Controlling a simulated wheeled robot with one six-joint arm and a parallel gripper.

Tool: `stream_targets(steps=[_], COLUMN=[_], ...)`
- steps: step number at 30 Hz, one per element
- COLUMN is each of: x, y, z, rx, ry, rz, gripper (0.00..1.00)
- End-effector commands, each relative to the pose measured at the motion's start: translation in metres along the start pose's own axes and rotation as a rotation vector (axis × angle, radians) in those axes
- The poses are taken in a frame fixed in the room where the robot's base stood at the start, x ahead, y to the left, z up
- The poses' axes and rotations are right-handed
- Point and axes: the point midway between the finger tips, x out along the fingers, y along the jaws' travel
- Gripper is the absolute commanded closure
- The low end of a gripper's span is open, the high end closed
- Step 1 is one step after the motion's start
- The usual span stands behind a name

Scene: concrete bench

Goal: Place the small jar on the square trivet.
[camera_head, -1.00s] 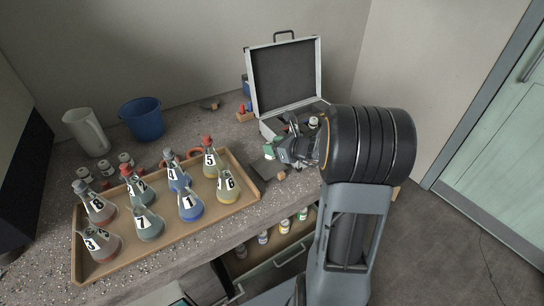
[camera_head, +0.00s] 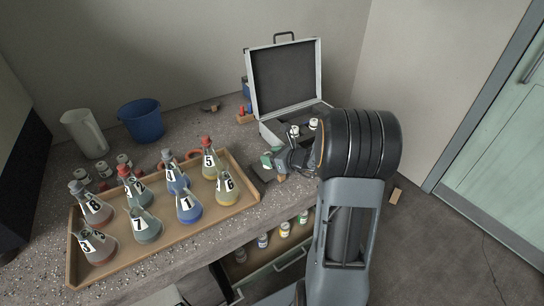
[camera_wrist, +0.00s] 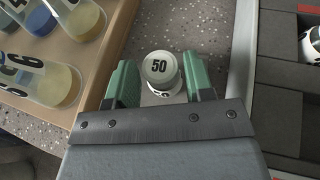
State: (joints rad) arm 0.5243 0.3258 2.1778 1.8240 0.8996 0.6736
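The small jar (camera_wrist: 160,70) has a white lid marked 50 and shows between my gripper's two green fingers in the wrist view. My gripper (camera_wrist: 160,78) has one finger close on each side of the jar. I cannot tell whether they touch it or what lies under it. In the head view my gripper (camera_head: 272,157) is low at the right of the bench, and I cannot make out this jar there. The dark square trivet (camera_head: 262,172) is partly visible beside the gripper, right of the wooden tray.
The wooden tray (camera_head: 75,262) with several numbered flasks fills the left. An open case (camera_head: 318,70) with white-lidded jars (camera_head: 294,131) stands behind my gripper. A small wooden block (camera_head: 282,177) is near the front edge, above an open drawer (camera_head: 270,263) of jars.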

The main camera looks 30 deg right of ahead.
Motion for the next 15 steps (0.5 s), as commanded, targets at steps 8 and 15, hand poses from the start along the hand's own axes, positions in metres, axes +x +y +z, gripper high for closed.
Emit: stream_targets(steps=[8,15], x=[-0.0002,-0.0020], y=[0.0001,0.0000], z=[0.0005,0.0049], rx=[0.000,0.000], ry=[0.000,0.000], rz=[0.000,0.000], gripper=[0.32,0.32])
